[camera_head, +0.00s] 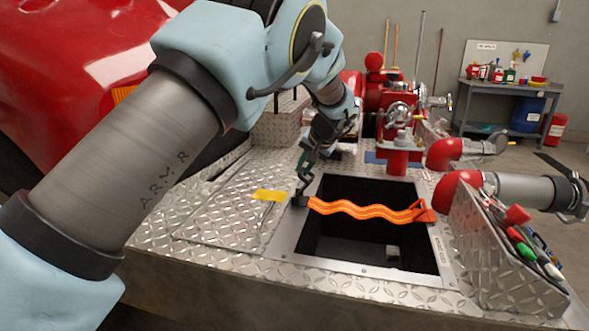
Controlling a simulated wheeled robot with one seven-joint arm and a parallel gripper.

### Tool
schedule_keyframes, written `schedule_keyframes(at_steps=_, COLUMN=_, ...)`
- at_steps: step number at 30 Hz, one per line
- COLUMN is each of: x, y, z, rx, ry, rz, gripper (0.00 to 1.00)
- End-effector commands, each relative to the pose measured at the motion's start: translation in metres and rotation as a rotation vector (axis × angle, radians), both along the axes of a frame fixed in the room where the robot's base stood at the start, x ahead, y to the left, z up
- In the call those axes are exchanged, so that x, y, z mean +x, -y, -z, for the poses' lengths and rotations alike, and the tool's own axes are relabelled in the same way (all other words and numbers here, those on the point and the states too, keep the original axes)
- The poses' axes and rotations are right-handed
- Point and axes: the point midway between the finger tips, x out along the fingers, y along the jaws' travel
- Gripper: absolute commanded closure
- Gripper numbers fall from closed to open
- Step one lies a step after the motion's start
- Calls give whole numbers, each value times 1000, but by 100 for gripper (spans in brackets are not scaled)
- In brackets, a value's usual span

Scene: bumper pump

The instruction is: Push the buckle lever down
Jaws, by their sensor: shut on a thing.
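An orange strap (365,210) with a wavy shape and lighter stripes spans the dark square opening (350,245) in the metal deck. At its left end is a small dark buckle (300,200) on the opening's left rim. The buckle lever cannot be told apart from the buckle and the fingers at this size. The strap's right end meets an orange fitting (424,213) on the right rim. My gripper (303,187) points down at the buckle, shut, with its fingertips at the buckle's top. The thing between the fingers looks like the buckle's lever, but it is small and dark.
A yellow tag (270,195) lies on the diamond plate left of the buckle. Red valves and pipes (397,150) stand behind the opening. A metal tray (495,250) with markers or tools stands at the right. A workbench (508,90) is at the back right.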

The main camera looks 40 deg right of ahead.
Motion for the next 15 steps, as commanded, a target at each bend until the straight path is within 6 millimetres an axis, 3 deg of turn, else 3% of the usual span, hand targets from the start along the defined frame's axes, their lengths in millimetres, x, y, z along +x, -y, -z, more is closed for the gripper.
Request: schedule_keyframes(at_steps=15, x=-41, y=26, z=30, rx=269, ry=415, rz=3, gripper=100)
